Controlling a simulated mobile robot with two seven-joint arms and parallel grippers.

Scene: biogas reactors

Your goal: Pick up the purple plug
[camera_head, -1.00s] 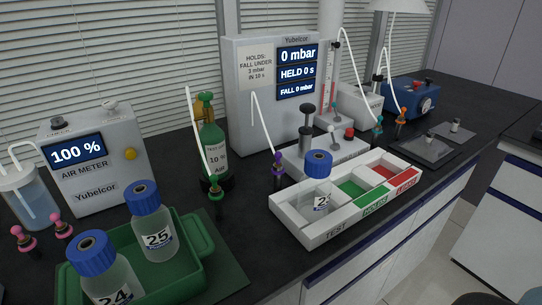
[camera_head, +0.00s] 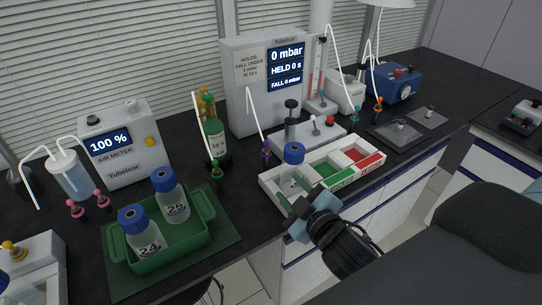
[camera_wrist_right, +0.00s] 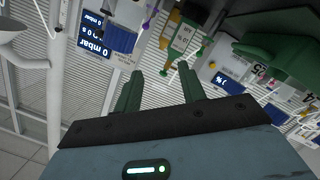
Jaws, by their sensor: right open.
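The purple plug (camera_head: 266,153) stands upright on the black bench in the head view, with a white tube rising from it. It is left of the white sorting tray (camera_head: 273,191) and right of the green gas bottle. In the wrist view, which is upside down, the purple plug (camera_wrist_right: 146,27) shows small near the top. My right gripper (camera_head: 284,204) is at the front edge of the sorting tray, open and empty. Its two green fingers also show apart in the wrist view (camera_wrist_right: 160,82). My left gripper is not in view.
A blue-capped bottle (camera_head: 293,153) stands in the tray's left compartment. The green plug (camera_head: 217,170) is left of the purple one. A green crate (camera_head: 196,241) holds bottles 24 and 25. The pressure unit (camera_head: 247,101) stands behind. Bare bench lies between crate and tray.

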